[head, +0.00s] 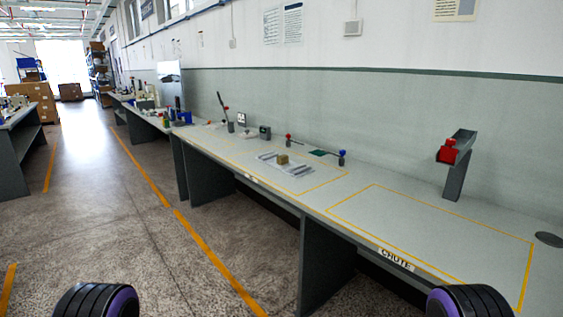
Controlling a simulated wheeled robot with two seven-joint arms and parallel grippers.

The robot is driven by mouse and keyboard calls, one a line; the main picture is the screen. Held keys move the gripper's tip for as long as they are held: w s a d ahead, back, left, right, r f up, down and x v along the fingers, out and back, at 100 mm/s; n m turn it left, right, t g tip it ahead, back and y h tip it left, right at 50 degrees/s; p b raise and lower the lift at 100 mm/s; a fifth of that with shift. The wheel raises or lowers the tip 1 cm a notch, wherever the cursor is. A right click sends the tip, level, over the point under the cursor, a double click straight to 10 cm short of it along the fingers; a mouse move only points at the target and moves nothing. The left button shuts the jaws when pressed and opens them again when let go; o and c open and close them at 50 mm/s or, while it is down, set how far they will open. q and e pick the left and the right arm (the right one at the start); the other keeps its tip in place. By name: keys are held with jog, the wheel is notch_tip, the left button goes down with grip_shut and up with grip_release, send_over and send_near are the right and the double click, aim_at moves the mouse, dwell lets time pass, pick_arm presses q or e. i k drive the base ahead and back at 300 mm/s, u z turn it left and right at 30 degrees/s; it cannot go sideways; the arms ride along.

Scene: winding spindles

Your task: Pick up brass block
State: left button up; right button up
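The brass block (283,159) is a small brownish-gold cube. It sits on or among light grey flat parts (298,169) on the long grey workbench, inside the left yellow-outlined area. It is small in view, so I cannot tell its exact contact with the grey parts. Neither of my grippers shows; only dark rounded parts of my own body show at the bottom left and bottom right edges. Nothing is seen touching the block.
The workbench (330,190) runs along the wall. A blue-topped post (342,157) and a red-topped post (289,140) stand behind the block. A grey chute stand (456,178) holds a red item (448,152) at right. The right yellow-outlined area is bare. Open floor lies left.

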aim_at(283, 160)
jog(key=u, duration=0.8)
jog(key=k, duration=1.05)
jog(key=u, duration=0.95)
jog(key=i, duration=2.8)
jog(key=z, duration=0.65)
jog(key=i, duration=1.7)
jog(key=z, duration=1.3)
jog(key=i, duration=0.95)
jog(key=z, duration=0.95)
